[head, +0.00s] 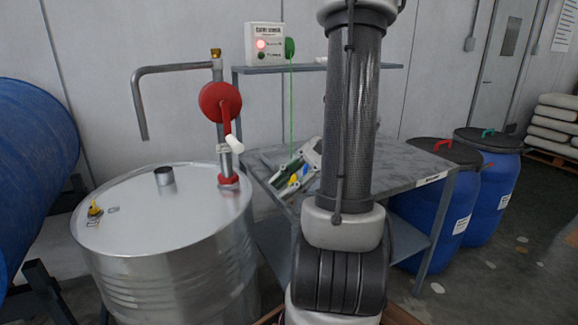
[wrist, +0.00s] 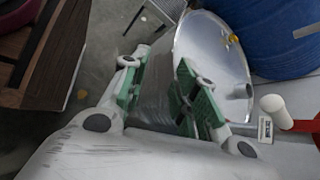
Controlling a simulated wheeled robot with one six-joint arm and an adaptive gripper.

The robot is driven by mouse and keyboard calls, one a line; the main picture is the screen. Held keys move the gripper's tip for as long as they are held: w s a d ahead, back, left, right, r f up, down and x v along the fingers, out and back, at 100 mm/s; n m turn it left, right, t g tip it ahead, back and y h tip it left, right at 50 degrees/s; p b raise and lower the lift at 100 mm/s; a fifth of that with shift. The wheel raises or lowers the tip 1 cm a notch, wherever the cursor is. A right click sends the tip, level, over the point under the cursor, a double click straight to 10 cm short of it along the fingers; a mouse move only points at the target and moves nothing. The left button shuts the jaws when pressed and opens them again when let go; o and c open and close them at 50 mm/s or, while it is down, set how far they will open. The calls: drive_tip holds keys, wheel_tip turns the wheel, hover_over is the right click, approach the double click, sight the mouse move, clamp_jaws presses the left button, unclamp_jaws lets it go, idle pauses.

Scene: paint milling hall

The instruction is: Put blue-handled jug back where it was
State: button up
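My gripper (head: 284,177) hangs over the left front part of the grey table, its green-padded fingers slanting down to the left. In the wrist view my gripper (wrist: 158,75) has its fingers spread apart; streaky grey shows between them, and I see no jug there. In the head view a small blue patch (head: 303,182) and a yellow patch lie close by my gripper. They are too small and too covered to tell if one is the jug's handle. No whole jug can be made out in either view.
The grey table (head: 400,160) has free room right of my arm. A steel drum (head: 165,265) with a red hand pump (head: 219,102) stands left. A sensor box (head: 264,44) shows a red light; its green cable hangs down. Blue barrels (head: 492,190) stand right.

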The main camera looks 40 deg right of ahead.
drive_tip(key=s+a+r+n+h, duration=0.5)
drive_tip(key=r+n+h, duration=0.4)
drive_tip(key=n, duration=0.7)
drive_tip(key=shift+s+n+t+h, duration=0.3)
drive_tip(key=shift+s+h, duration=0.1)
drive_tip(key=shift+s, duration=0.15)
drive_tip(key=shift+r, duration=0.1)
